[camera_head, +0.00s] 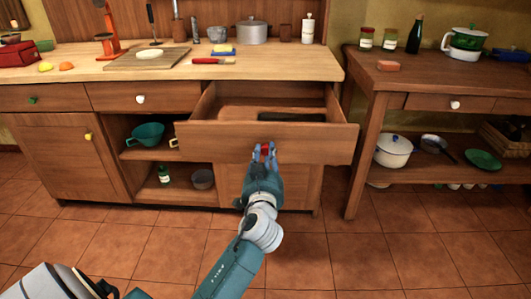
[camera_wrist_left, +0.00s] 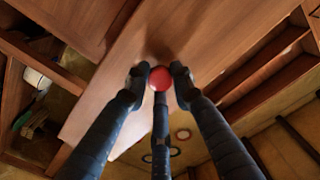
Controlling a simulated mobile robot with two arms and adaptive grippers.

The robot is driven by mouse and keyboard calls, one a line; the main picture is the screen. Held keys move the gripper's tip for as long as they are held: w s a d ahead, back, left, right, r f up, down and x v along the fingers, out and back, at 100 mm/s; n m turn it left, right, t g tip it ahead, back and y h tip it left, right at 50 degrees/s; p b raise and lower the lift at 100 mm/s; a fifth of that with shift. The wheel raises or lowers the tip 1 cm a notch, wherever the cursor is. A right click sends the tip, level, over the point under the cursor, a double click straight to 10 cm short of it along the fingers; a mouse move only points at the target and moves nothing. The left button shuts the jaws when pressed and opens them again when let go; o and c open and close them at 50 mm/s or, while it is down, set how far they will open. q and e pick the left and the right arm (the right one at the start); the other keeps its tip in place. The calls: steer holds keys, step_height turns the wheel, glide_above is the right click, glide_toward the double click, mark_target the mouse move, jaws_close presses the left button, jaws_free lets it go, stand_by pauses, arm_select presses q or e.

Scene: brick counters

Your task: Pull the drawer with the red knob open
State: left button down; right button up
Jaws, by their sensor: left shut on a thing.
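The drawer (camera_head: 200,137) with the red knob stands pulled out of the wooden counter, and its inside shows. A brown board and a dark long item lie in it. The red knob (camera_head: 266,148) sits on the drawer's front. My left gripper (camera_head: 265,151) is at the front, shut on the red knob. In the left wrist view the red knob (camera_wrist_left: 160,78) sits between the fingertips (camera_wrist_left: 159,72), against the drawer front (camera_wrist_left: 125,75). My right gripper is not in view.
Left of it are shut drawers with a white knob (camera_head: 140,99) and a green knob (camera_head: 33,100), and a cabinet door with a yellow knob (camera_head: 88,136). A side table (camera_head: 380,85) stands at the right. The tiled floor in front is clear.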

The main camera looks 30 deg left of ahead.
arm_select(q)
steer(key=shift+r, duration=0.35)
steer(key=c, duration=1.5)
jaws_free()
steer(key=shift+o, duration=0.2)
steer(key=shift+d, duration=0.1)
steer(key=shift+f, duration=0.15)
steer(key=v, duration=1.2)
steer(key=shift+s, duration=0.1)
